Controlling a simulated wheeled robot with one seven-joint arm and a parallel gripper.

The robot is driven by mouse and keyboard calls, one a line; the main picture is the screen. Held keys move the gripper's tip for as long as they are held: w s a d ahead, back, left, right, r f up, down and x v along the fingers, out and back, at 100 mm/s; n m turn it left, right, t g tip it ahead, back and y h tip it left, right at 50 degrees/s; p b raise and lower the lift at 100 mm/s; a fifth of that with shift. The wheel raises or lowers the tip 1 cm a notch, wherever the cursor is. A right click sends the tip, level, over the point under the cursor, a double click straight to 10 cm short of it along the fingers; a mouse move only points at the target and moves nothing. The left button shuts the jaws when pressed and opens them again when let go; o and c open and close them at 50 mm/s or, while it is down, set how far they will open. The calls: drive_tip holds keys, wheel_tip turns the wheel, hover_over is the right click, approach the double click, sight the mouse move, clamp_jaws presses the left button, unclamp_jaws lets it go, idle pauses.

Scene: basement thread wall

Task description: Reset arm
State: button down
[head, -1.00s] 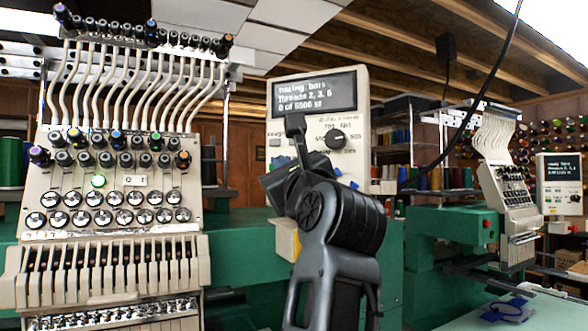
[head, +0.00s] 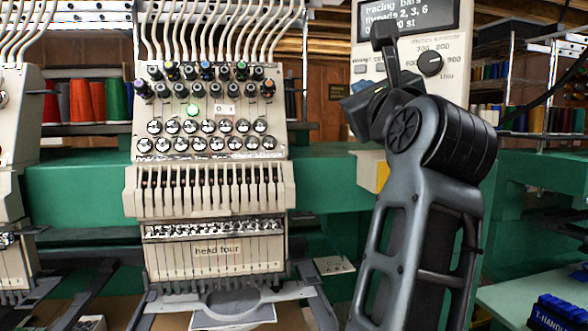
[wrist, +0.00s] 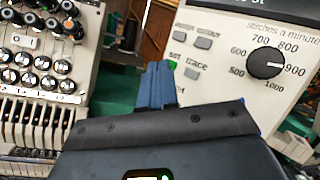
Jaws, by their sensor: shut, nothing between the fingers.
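My arm stands raised and folded at the right of the head view. My gripper (head: 358,110) shows partly there, in front of the control panel (head: 425,62) and overlapped by my own arm links. In the wrist view my gripper (wrist: 160,84) shows its blue fingers together, with nothing between them. Behind it the panel (wrist: 225,75) has a dial, a trace button and other buttons. I cannot tell whether the fingertips touch the panel; a gap seems to show.
An embroidery head marked "head four" (head: 218,249) stands left of my arm, with a lit green light and a hoop (head: 232,308) below. A green beam (head: 330,195) runs behind. A blue T-handle box (head: 558,312) sits on a pale table (head: 508,298) at lower right.

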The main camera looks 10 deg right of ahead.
drive_tip(key=s+d+f+n+g+y, duration=0.1)
drive_tip(key=s+f+n, duration=0.5)
drive_tip(key=f, duration=0.5)
drive_tip(key=s+d+f+n+y, duration=0.1)
drive_tip(key=s+f+n, duration=0.3)
drive_tip(key=f+n, duration=0.55)
drive_tip(key=s+d+f+n+g+y, duration=0.1)
drive_tip(key=s+f+n, duration=0.45)
drive_tip(key=f, duration=0.75)
drive_tip(key=s+f+n+g, duration=0.2)
drive_tip(key=s+f+n, duration=0.55)
drive_tip(key=s, duration=0.65)
drive_tip(key=s+a+f+n+g, duration=0.1)
drive_tip(key=s, duration=0.8)
drive_tip(key=s+a+f+n+g, duration=0.1)
drive_tip(key=s+f+n, duration=0.1)
drive_tip(key=s, duration=0.7)
drive_tip(key=shift+s, duration=0.2)
